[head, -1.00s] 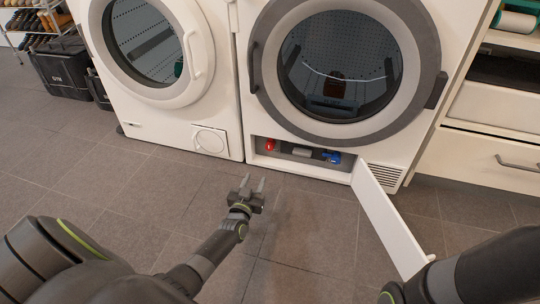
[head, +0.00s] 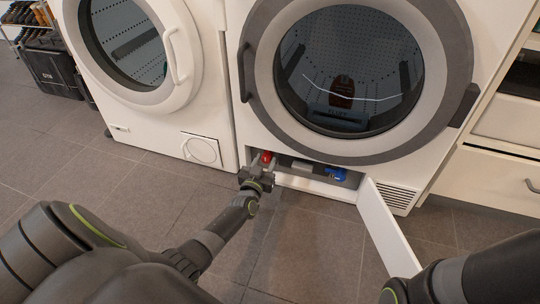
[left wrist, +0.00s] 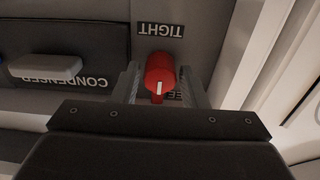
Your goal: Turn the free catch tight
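The red catch (head: 266,157) sits at the left end of the open low recess under the right-hand machine. In the left wrist view the red catch (left wrist: 160,75) has a white mark pointing at a partly hidden label ending in "EE". The label "TIGHT" (left wrist: 160,30) is upside down on the other side. My left gripper (head: 260,168) is at the recess; in the left wrist view it (left wrist: 160,92) is open, one finger on each side of the red catch. A blue catch (head: 335,173) is at the recess's right end; its setting is too small to tell. My right gripper is out of view.
A grey handle (left wrist: 45,68) marked "CONDENSER" lies between the catches. The open white flap (head: 385,230) stands out over the floor right of the recess. A second white machine (head: 165,125) stands at left, drawers (head: 500,180) at right.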

